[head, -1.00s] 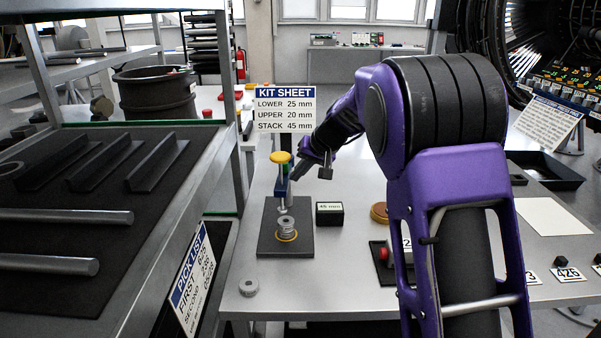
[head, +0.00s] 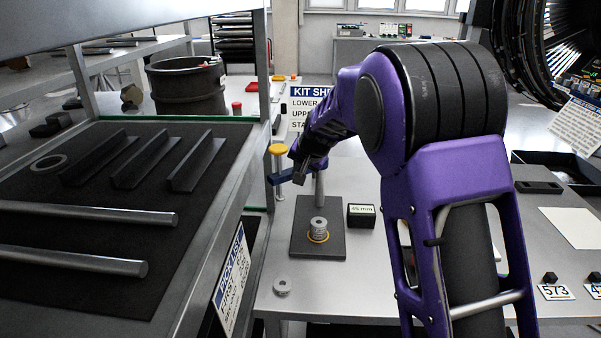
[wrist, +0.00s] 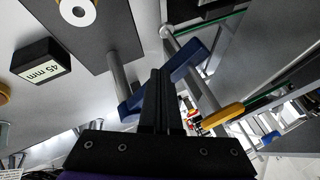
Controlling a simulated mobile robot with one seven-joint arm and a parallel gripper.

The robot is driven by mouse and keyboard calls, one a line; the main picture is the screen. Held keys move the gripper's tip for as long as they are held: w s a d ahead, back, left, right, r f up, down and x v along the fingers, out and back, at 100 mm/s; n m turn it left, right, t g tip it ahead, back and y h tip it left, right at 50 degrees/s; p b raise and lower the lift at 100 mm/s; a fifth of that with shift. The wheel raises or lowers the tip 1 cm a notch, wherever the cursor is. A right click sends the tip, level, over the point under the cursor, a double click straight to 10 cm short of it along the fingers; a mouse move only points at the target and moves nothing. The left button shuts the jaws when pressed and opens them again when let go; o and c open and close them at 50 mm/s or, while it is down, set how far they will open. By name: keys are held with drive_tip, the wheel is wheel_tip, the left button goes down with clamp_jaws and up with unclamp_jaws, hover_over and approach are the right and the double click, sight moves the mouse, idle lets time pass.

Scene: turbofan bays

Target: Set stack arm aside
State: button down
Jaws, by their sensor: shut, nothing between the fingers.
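The stack arm (head: 274,180) is a blue bar on a grey post (head: 320,190), with a yellow knob (head: 277,149) on a vertical rod at its outer end. It points left, off to the side of the grey washer stack (head: 318,225), which sits with a yellow ring on the dark base plate (head: 334,249). My gripper (head: 301,170) is beside the blue bar, its fingers closed and empty. In the wrist view the shut fingers (wrist: 160,74) cross in front of the blue bar (wrist: 190,67); I cannot tell whether they touch it.
A black 45 mm block (head: 361,215) stands right of the plate. A loose grey ring (head: 282,286) lies near the table's front edge. The kit sheet (head: 297,112) stands behind the arm. A shelf with dark matting (head: 105,215) and metal bars flanks the table at left.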

drive_tip(key=shift+w+a, duration=0.55)
drive_tip(key=shift+a, duration=0.2)
drive_tip(key=shift+a+r, duration=0.1)
drive_tip(key=shift+w, duration=0.1)
